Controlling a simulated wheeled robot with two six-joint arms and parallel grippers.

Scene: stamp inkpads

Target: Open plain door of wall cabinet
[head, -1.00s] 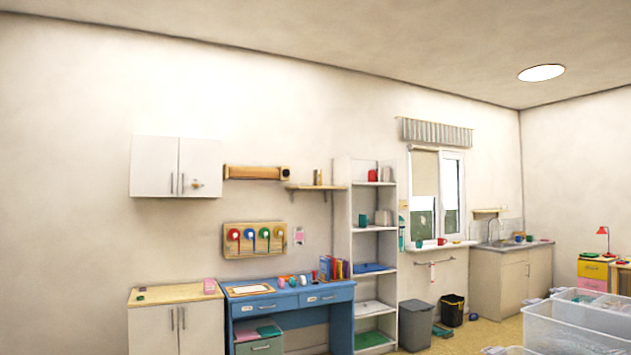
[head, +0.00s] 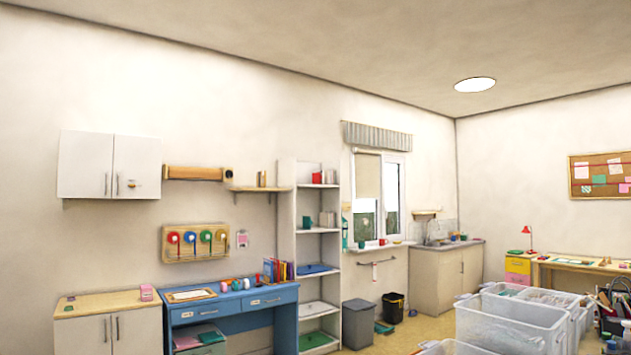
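The white wall cabinet (head: 109,166) hangs on the far wall at the left in the head view. It has two closed doors with upright bar handles near the middle seam. The left door (head: 84,164) looks plain. The right door (head: 138,167) carries a small dark and yellowish mark beside its handle. Neither of my grippers shows in the view.
Below the cabinet stand a low white cupboard (head: 110,330) and a blue desk (head: 285,312). An open shelf unit (head: 284,215) stands right of the desk. Clear plastic bins (head: 500,325) block the lower right. Some yellowish floor (head: 400,335) shows between.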

